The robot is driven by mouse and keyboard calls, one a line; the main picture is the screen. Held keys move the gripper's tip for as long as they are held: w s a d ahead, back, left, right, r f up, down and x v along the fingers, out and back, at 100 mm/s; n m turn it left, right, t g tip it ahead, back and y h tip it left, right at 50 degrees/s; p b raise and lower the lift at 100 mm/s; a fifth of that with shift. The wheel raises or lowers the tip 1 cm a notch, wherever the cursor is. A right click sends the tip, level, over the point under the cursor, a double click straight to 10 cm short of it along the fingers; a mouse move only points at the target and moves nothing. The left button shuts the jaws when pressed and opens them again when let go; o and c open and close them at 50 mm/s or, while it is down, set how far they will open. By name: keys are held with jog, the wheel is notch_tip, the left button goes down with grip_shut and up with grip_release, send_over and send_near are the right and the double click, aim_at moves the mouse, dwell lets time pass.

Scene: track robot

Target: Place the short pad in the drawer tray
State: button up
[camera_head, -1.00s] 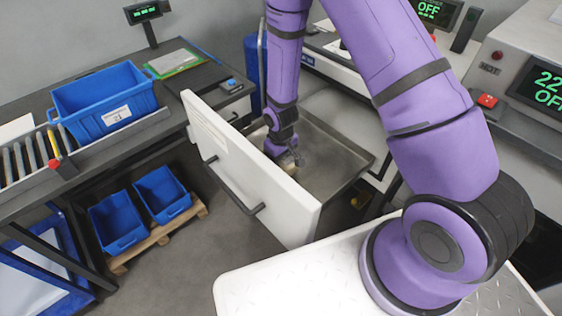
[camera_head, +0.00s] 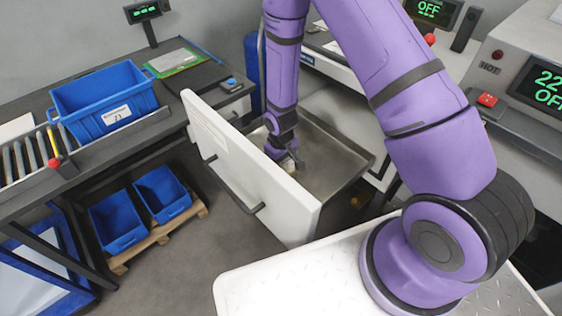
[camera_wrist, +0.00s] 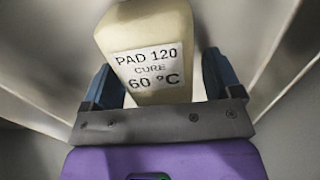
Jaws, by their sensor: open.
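The pad (camera_wrist: 150,30) is a cream block with a label reading "PAD 120 CURE 60 °C". In the wrist view it lies between the two dark blue fingers of my gripper (camera_wrist: 160,85), with a narrow gap on each side. My gripper (camera_head: 290,165) is open and low inside the drawer tray (camera_head: 335,160), close behind its white front. In the head view a small pale part near the fingers may be the pad, but my wrist hides most of it.
The drawer's white front (camera_head: 250,170) stands high to the left of my gripper. A blue bin (camera_head: 105,100) is on the left bench, and two blue bins are on a pallet (camera_head: 160,235) below. The tray's right side is clear.

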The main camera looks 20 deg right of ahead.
jog(key=s+d+r+m+t, duration=0.1)
jog(key=s+d+r, duration=0.1)
jog(key=r, duration=1.1)
jog(key=s+d+r+m+t, duration=0.1)
jog(key=s+d+r, duration=0.1)
jog(key=r, duration=1)
jog(key=s+d+r+t, duration=0.1)
jog(key=s+d+r, duration=0.1)
jog(key=r, duration=1.1)
jog(key=s+d+r+m+t, duration=0.1)
jog(key=s+d+r, duration=0.1)
jog(key=s+r, duration=0.4)
jog(key=s+d+r+m+t, duration=0.1)
jog(key=s+r, duration=0.5)
jog(key=s, duration=0.6)
jog(key=shift+d+m, duration=0.3)
jog(key=shift+d, duration=0.15)
jog(key=shift+s, duration=0.1)
